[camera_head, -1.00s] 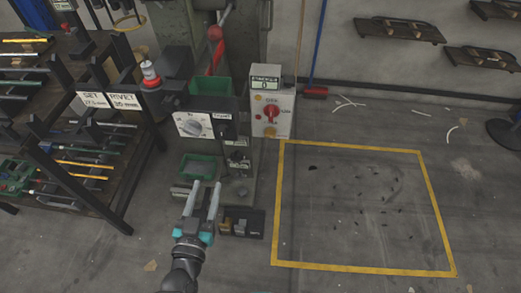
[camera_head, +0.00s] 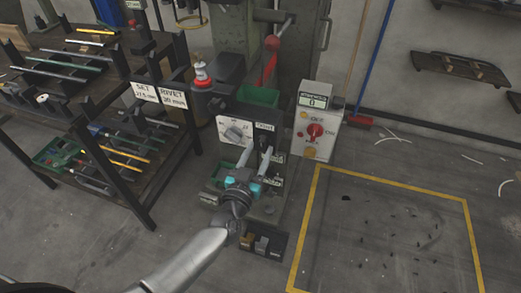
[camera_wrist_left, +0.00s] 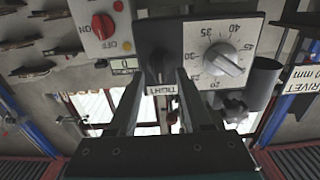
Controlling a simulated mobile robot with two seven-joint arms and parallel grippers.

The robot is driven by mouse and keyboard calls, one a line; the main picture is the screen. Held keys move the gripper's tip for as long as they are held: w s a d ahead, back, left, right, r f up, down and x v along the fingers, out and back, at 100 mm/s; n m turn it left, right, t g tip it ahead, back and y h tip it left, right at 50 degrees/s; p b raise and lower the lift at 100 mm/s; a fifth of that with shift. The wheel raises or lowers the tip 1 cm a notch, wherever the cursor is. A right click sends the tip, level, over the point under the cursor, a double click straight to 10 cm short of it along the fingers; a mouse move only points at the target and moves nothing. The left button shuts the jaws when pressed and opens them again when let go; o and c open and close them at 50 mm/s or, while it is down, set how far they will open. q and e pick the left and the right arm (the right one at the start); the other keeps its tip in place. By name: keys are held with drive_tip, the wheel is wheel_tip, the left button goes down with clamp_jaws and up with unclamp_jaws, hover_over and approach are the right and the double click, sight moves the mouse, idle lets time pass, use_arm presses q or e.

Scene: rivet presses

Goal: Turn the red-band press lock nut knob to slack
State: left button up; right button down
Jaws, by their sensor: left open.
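The press (camera_head: 228,85) stands in the middle of the head view, with a red-banded cylinder (camera_head: 202,74) at its left. Its front carries a white dial plate with a grey pointer knob (camera_head: 234,134). Beside that is a small label (camera_head: 264,127), which reads TIGHT upside down in the left wrist view (camera_wrist_left: 161,89). A dark lock nut knob (camera_wrist_left: 158,66) shows by this label in the wrist view, lying between my left fingertips. My left gripper (camera_head: 257,153) is open before the press front, its fingers either side of the knob; contact cannot be told. My right gripper is out of view.
A control box (camera_head: 315,120) with a red switch and a counter reading 0 stands right of the press. A rack of rods (camera_head: 100,110) is at left.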

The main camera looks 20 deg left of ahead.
use_arm(q)
drive_tip(key=shift+w, duration=1)
clamp_jaws()
